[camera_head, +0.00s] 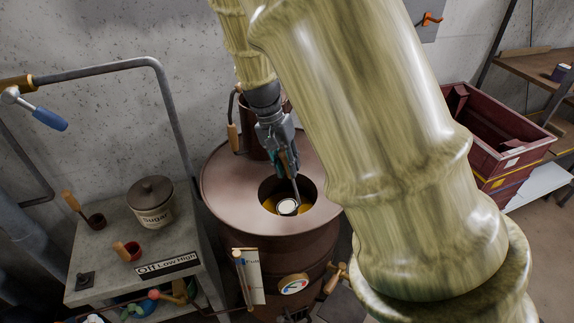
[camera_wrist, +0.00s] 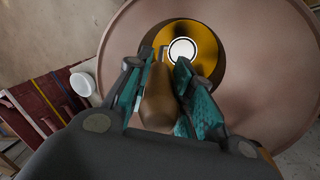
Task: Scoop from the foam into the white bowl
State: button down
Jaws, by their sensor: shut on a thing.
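My gripper (camera_head: 284,160) is above the open round hole of the brown drum (camera_head: 228,190). In the wrist view its teal-padded fingers (camera_wrist: 166,72) are shut on the brown wooden handle of a ladle (camera_wrist: 158,100). The ladle's metal shaft (camera_head: 295,189) points down into the hole. At its lower end is a round, dark-rimmed cup with a white top (camera_head: 288,206), inside the opening. A golden surface (camera_wrist: 205,38) shows around the cup; I cannot tell whether it is foam. A small white bowl-like object (camera_wrist: 83,84) shows beside the drum in the wrist view.
A gauge (camera_head: 293,285) is on the drum's front. Red crates (camera_head: 490,125) stand at right. My arm hides much of the area right of the drum.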

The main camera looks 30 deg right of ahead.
jog(key=shift+r+p, duration=0.5)
jog(key=shift+r, duration=0.6)
jog(key=shift+r+t+y, duration=0.35)
jog(key=shift+r+t, duration=0.1)
jog(key=shift+r, duration=1.25)
jog(key=shift+r+t+y, duration=0.4)
jog(key=shift+r+t, duration=0.1)
jog(key=shift+r, duration=1.15)
jog(key=shift+r+t+y, duration=0.35)
jog(key=shift+r+t, duration=0.1)
jog(key=shift+r, duration=1.25)
